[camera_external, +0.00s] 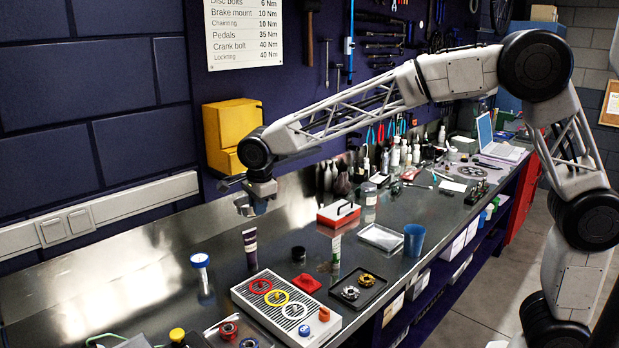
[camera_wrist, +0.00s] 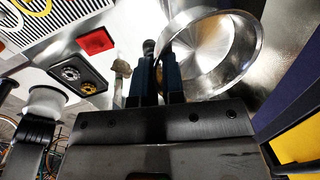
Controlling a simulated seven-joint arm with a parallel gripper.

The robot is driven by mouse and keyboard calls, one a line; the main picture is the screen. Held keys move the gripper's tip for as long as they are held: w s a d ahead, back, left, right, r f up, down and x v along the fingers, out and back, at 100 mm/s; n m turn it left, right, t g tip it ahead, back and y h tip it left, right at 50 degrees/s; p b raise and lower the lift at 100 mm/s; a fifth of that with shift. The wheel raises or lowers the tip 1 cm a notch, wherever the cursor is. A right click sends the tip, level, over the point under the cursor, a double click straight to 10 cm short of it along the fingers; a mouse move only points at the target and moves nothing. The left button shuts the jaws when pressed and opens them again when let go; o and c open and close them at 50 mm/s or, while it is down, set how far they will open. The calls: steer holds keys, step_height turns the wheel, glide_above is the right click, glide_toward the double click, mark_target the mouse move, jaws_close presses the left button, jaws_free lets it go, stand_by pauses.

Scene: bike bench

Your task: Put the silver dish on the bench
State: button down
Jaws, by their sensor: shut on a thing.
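The silver dish (camera_wrist: 226,72) is a round, shiny metal dish with a raised rim. In the wrist view it is tilted, right of my gripper's dark fingers (camera_wrist: 160,78). My gripper is shut on the near rim of the dish. In the external view my gripper (camera_external: 259,190) hangs above the bench at the left, and the dish (camera_external: 246,207) shows small under it, clear of the surface. The bench (camera_external: 140,285) is a reflective steel worktop. The fingers partly hide the dish's gripped edge.
Below stand a purple tube (camera_external: 250,248), a blue-topped white bottle (camera_external: 202,268) and a black jar (camera_external: 298,254). A yellow bin (camera_external: 232,125) hangs behind. Bare steel lies at left.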

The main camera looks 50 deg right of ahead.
steer(key=s+d+m, duration=0.2)
steer(key=s+d, duration=0.3)
steer(key=d, duration=0.7)
steer(key=s+d+m+h, duration=0.1)
steer(key=s+d+m, duration=0.35)
steer(key=d, duration=0.85)
steer(key=s+d+m, duration=0.1)
steer(key=s+d, duration=0.6)
steer(key=d, duration=0.5)
steer(key=s+d+f+m+h, duration=0.1)
steer(key=s+d+f+m, duration=0.1)
steer(key=s+d, duration=0.55)
steer(key=s+d+f+m, duration=0.1)
steer(key=s+d+m, duration=0.3)
steer(key=s, duration=0.6)
step_height(320, 180, down, 10)
steer(key=n, duration=0.1)
steer(key=shift+w+d+g, duration=0.35)
steer(key=shift+d+g, duration=0.05)
steer(key=shift+d, duration=0.05)
steer(key=shift+n, duration=0.25)
steer(key=shift+w+d+f, duration=0.25)
steer(key=shift+w+d, duration=0.7)
steer(key=shift+w, duration=1.55)
steer(key=shift+w+d+f, duration=0.3)
steer(key=shift+w+d, duration=0.65)
steer(key=shift+w, duration=1.5)
steer(key=shift+w+d+f, duration=0.25)
steer(key=shift+w+d, duration=0.7)
steer(key=shift+w, duration=1.55)
